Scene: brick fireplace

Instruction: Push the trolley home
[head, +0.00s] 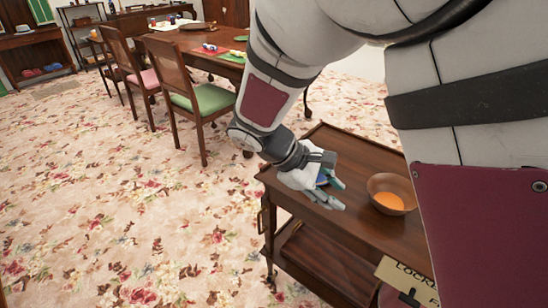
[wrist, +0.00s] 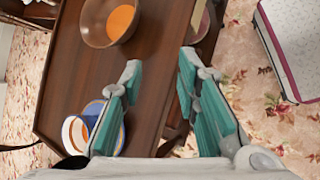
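The trolley (head: 350,226) is a dark brown wooden cart with a raised rim and a lower shelf, right of centre in the head view. Its top (wrist: 62,100) fills the left and middle of the wrist view. An orange-filled brown bowl (head: 391,194) stands on it, also in the wrist view (wrist: 98,36). A blue and white cup with a saucer (wrist: 80,132) is left of my fingers; my gripper mostly hides it in the head view. My gripper (head: 336,192) is open over the trolley top, its teal-padded fingers (wrist: 160,62) apart and empty. Contact with the trolley cannot be told.
A sign with partly hidden lettering (head: 402,281) is at the trolley's near end. A dining table (head: 180,42) with chairs (head: 196,98) stands behind left. Floral carpet (head: 110,215) is clear left of the trolley. A white, pink-edged object (wrist: 295,45) is right in the wrist view.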

